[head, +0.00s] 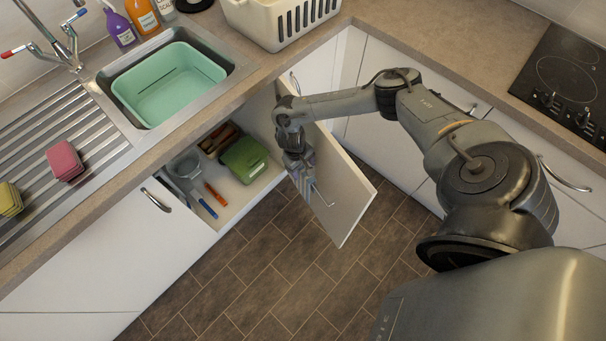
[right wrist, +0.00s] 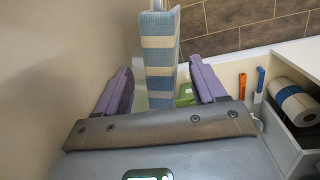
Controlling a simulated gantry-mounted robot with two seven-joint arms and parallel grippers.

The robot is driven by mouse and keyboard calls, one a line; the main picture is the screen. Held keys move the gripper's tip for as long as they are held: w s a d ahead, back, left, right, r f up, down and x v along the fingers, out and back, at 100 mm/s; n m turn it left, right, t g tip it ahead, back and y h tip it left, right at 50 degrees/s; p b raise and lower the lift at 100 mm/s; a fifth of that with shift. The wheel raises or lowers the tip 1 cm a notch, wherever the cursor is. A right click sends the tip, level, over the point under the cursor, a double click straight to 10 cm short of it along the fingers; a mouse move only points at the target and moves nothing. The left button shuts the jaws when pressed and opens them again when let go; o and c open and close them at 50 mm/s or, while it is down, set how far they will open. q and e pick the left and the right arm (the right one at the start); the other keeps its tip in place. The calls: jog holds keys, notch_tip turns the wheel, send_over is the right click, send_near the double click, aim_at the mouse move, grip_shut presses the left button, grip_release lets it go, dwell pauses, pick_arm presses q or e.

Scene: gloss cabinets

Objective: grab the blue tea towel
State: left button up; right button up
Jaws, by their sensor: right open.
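The blue tea towel (right wrist: 161,60), with pale cream stripes, hangs folded over a rail in the right wrist view. My right gripper (right wrist: 160,64) is open, with its purple-padded fingers on either side of the towel; I cannot tell whether they touch it. In the head view, my right gripper (head: 300,166) is at the inner side of the open cabinet door (head: 347,202), by the metal rail (head: 321,193). My left gripper is not in view.
The open under-sink cabinet holds a green box (head: 244,158), an orange item (head: 215,192), a blue item (head: 207,207) and a clear container (head: 185,165). The right wrist view shows a paper roll (right wrist: 296,102). The sink basin (head: 170,82) is above. The floor (head: 270,270) is clear.

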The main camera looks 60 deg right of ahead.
dwell(0.3)
grip_shut()
dwell(0.3)
